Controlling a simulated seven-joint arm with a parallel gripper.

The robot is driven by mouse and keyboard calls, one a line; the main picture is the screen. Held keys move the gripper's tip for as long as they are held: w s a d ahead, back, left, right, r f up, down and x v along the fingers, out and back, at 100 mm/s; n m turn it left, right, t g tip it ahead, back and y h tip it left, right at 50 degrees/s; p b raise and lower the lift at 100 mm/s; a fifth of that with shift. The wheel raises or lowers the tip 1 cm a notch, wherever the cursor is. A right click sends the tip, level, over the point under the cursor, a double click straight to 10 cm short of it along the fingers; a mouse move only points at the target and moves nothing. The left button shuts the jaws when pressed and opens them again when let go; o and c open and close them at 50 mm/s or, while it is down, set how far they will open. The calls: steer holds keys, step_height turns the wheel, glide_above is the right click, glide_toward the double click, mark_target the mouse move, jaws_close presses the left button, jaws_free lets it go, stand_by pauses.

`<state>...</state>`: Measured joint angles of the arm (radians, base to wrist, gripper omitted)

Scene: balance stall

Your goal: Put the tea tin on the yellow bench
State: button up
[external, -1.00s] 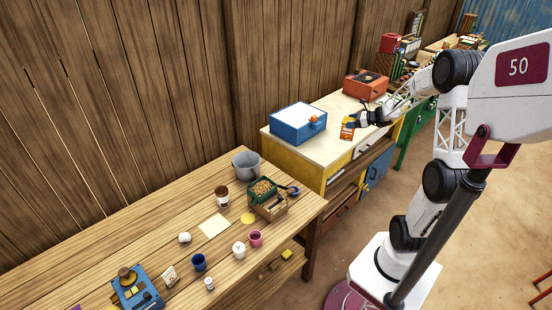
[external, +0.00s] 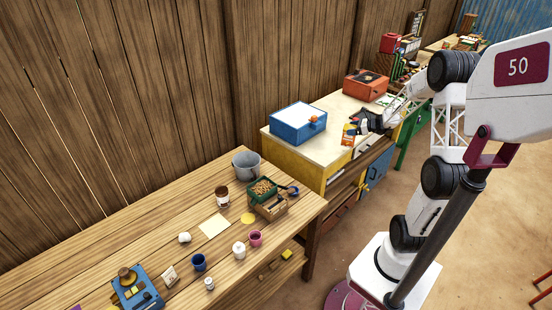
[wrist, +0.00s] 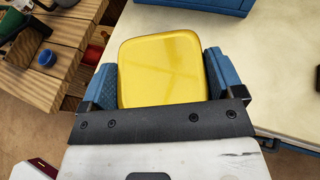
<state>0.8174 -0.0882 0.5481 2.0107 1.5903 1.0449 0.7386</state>
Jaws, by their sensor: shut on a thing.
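The tea tin (external: 348,139) is orange with a yellow lid. It shows near the front left part of the yellow bench (external: 319,152), to the right of the blue box. In the wrist view the tin's yellow lid (wrist: 163,68) fills the space between two blue finger pads. My gripper (external: 352,129) is shut on the tin, with a finger on each side of it. The tin looks upright and very low over the pale bench top; I cannot tell whether its base touches. The tin's lower part is hidden in the wrist view.
A blue box (external: 298,125) and an orange-red box (external: 366,85) stand on the yellow bench. Pale bench top between them is clear. The wooden bench (external: 130,234) at the left holds a grey bucket (external: 245,165), cups, jars and a blue scale (external: 137,288).

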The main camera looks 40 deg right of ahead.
steer(key=w+d+f, duration=0.1)
steer(key=w+d, duration=0.7)
steer(key=w, duration=0.5)
steer(key=shift+w+d+f, duration=0.15)
steer(key=shift+d+f, duration=0.05)
steer(key=shift+d, duration=0.05)
steer(key=shift+f, duration=1.75)
steer(key=shift+f, duration=0.15)
steer(key=o, duration=0.8)
steer(key=v, duration=1.2)
steer(key=shift+a+r, duration=0.1)
steer(key=shift+r, duration=0.15)
